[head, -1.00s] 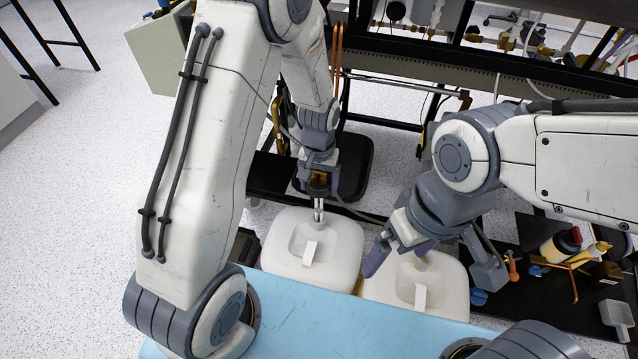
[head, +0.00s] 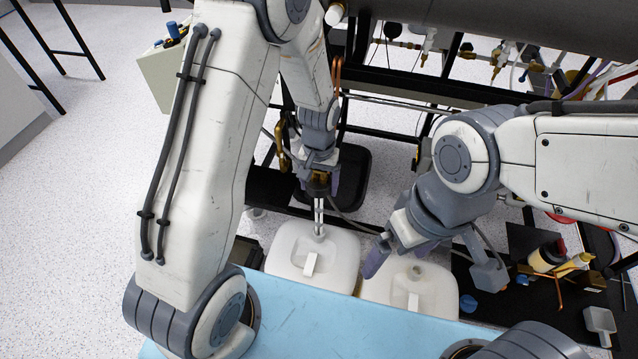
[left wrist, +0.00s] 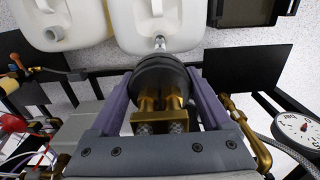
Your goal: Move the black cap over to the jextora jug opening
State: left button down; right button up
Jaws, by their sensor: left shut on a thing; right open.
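My left gripper (head: 319,185) is shut on the black cap (left wrist: 160,77), a dark round cap with brass fittings, seen between the purple fingers in the left wrist view. Two thin metal tubes (head: 319,216) hang from the cap to the neck of the left white jug (head: 285,265). Whether their tips are inside the neck I cannot tell. The right white jug (head: 440,297) has an uncovered round opening (head: 415,270); it also shows in the left wrist view (left wrist: 52,34). No readable label shows which jug is jextora. My right gripper (head: 394,258) is open and empty near the right jug.
A blue surface (head: 330,318) lies in front of the jugs. A black rack frame (head: 440,92) with piping stands behind. Bottles (head: 548,256) and small items sit on a black shelf at right. A gauge (left wrist: 298,128) shows in the left wrist view.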

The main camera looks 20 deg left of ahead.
pick_arm(q)
jog(key=shift+r+p, duration=4)
jog(key=shift+r, duration=0.6)
